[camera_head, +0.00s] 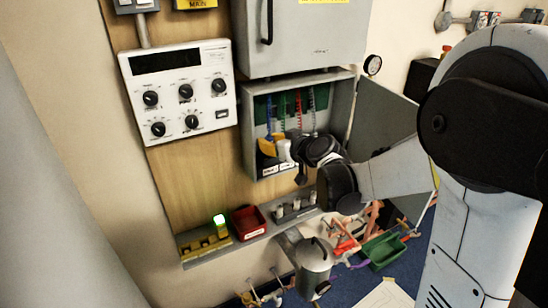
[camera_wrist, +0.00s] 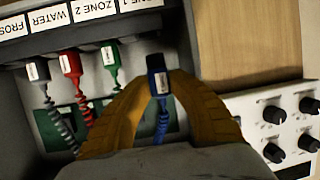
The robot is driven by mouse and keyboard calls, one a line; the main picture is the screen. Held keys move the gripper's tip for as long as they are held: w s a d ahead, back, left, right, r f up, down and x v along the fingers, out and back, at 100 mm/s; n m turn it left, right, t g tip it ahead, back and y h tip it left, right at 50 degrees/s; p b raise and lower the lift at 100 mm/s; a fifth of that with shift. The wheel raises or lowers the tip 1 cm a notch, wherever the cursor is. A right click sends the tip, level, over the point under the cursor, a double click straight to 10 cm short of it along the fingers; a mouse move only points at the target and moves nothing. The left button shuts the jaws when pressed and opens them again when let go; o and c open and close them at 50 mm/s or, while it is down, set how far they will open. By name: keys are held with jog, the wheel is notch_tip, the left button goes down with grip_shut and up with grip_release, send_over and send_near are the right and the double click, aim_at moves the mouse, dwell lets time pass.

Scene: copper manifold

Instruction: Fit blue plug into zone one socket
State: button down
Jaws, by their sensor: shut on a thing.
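The blue plug (camera_wrist: 157,78) is held between the yellow-brown fingers of my gripper (camera_wrist: 160,88), with its blue cable trailing back. My gripper (camera_head: 268,148) is inside the open grey box in the head view, where the blue cable (camera_head: 268,112) hangs above it. The zone one label (camera_wrist: 139,4) is at the top of the wrist view, partly cut off. The plug's front end points toward the labelled strip, below this label. The zone one socket itself is hidden or too dark to make out, and I cannot tell whether the plug touches it.
A green plug (camera_wrist: 110,55), a red plug (camera_wrist: 70,64) and a grey plug (camera_wrist: 38,70) stand close beside, under neighbouring labels. The box's open door (camera_head: 385,120) is right of my gripper. The control panel (camera_head: 182,93) is left, and a shelf with a red bin (camera_head: 249,230) is below.

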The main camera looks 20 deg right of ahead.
jog(key=w, duration=0.3)
jog(key=shift+w+a+r+b, duration=0.1)
jog(key=shift+r+b, duration=0.1)
jog(key=shift+b, duration=0.1)
jog(key=shift+f+b, duration=1.05)
jog(key=shift+f, duration=0.35)
jog(key=shift+f+b, duration=1)
jog(key=shift+f, duration=0.25)
jog(key=c, duration=1.2)
grip_release()
jog(key=v, duration=1.2)
